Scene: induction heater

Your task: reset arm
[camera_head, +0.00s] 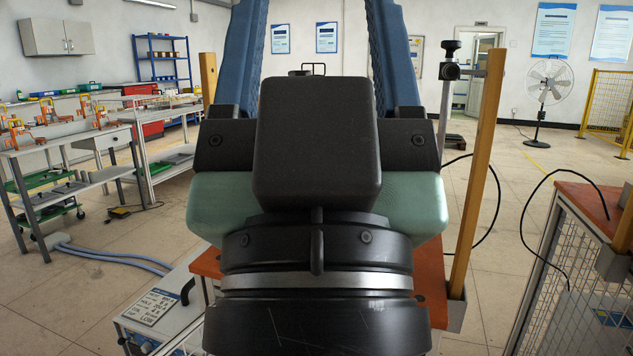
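My gripper (316,30) fills the middle of the head view, seen from behind its black body. Its two long blue fingers point away and up, one on each side, with a wide gap between them. Only the back wall shows through the gap, and I see nothing held. The fingertips are cut off by the top edge of the picture. The gripper body and wrist hide most of what stands directly ahead.
An orange-topped table (432,285) with upright wooden posts (477,175) stands close behind my wrist. A labelled grey unit (152,306) is at lower left. A mesh cage (560,275) with an orange top is at right. Workbenches (62,146) line the left; open floor lies toward the fan (547,85).

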